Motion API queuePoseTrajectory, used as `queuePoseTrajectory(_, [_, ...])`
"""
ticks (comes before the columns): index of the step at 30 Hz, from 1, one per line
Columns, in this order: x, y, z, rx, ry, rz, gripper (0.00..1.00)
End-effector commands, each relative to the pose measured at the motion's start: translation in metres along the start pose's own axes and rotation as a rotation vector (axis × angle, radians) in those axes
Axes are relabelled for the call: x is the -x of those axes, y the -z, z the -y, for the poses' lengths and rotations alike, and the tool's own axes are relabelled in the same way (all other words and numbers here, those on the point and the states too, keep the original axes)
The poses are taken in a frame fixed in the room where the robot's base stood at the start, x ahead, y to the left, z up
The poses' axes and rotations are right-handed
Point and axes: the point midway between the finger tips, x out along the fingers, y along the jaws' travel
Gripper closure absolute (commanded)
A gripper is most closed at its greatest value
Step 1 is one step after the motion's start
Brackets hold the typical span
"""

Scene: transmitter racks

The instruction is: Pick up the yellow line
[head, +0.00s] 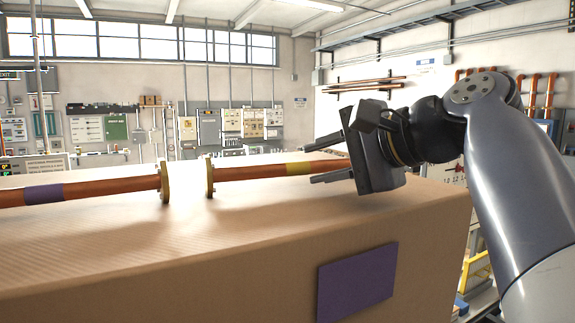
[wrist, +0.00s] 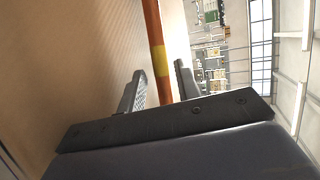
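The yellow line is a copper-coloured pipe (head: 248,173) with a yellow band (head: 299,169) and a flange (head: 209,178) at its left end. It lies above the brown box top; its right part is hidden behind my gripper. My gripper (head: 310,164) is open, with one finger above and one below the pipe near the band. In the wrist view, the pipe (wrist: 153,25) and its yellow band (wrist: 161,62) run between the two spread fingers (wrist: 159,68). I cannot tell whether either finger touches the pipe.
A second copper pipe with a purple band (head: 43,193) and its own flange (head: 165,182) lies to the left, a gap apart. The large brown box (head: 200,265) has a purple square (head: 357,283) on its front. Wall panels stand far behind.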

Motion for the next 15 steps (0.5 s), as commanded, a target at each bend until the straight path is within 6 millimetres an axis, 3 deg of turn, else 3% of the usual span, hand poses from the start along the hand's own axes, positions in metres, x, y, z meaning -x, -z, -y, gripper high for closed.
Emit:
queuePoseTrajectory(6, [-0.026, 0.001, 0.001, -0.001, -0.002, 0.003, 0.68])
queuePoseTrajectory(15, [-0.032, 0.002, -0.001, 0.0, -0.001, 0.0, 0.68])
